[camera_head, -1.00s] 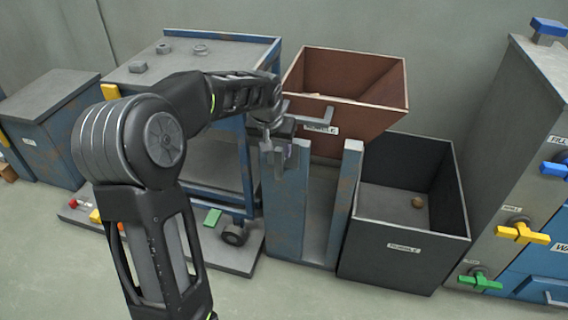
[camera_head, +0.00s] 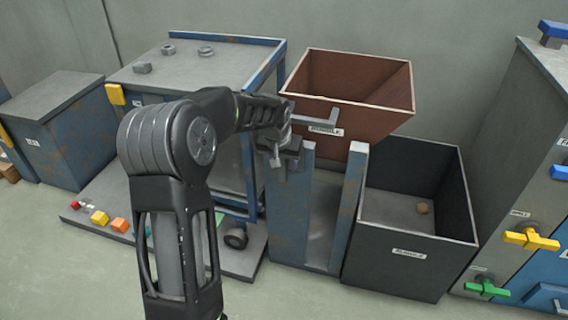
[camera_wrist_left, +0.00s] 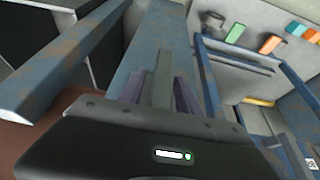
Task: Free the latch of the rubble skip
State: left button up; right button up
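The rubble skip (camera_head: 368,118) is a brown-red bin between two blue posts, with a grey bent handle (camera_head: 322,115) and a label on its front. My left gripper (camera_head: 278,168) is at the top of the left post (camera_head: 292,205). In the left wrist view a grey-green bar (camera_wrist_left: 162,78), seemingly the latch lever, stands between my left gripper's fingers (camera_wrist_left: 165,96). The fingers sit close on both sides of it and appear shut on it. In the head view the wrist mostly hides the latch. My right gripper is not in view.
A dark open bin (camera_head: 415,265) with a small brown lump stands right of the posts. A blue-framed bench (camera_head: 190,75) with several metal pieces is at left. A cabinet (camera_head: 530,150) with coloured handles stands at far right. Coloured blocks lie on the low shelf.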

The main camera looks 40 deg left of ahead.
pick_arm(q)
grip_shut()
jog(key=shift+d+y, duration=0.1)
jog(key=shift+y, duration=0.3)
dwell(0.4)
jog(key=shift+f+m+g+y+b, duration=0.1)
jog(key=shift+m+g+y+b, duration=0.2)
jog(key=shift+g+y, duration=0.35)
jog(key=y+b, duration=0.1)
jog(key=y, duration=0.1)
jog(key=y+b, duration=0.1)
jog(key=shift+f+m+g+y, duration=0.15)
jog(key=shift+m+g+y, duration=0.1)
jog(key=shift+m+y, duration=0.1)
jog(key=m+g+y+b, duration=0.1)
jog(key=y+b, duration=0.2)
jog(key=y, duration=0.1)
jog(key=m+y+b, duration=0.1)
jog(key=y, duration=0.2)
jog(key=shift+g+b, duration=0.3)
jog(key=shift+r+m+y+b, duration=0.2)
jog(key=shift+m+y+b, duration=0.3)
jog(key=shift+y, duration=1.4)
jog(key=shift+s, duration=0.1)
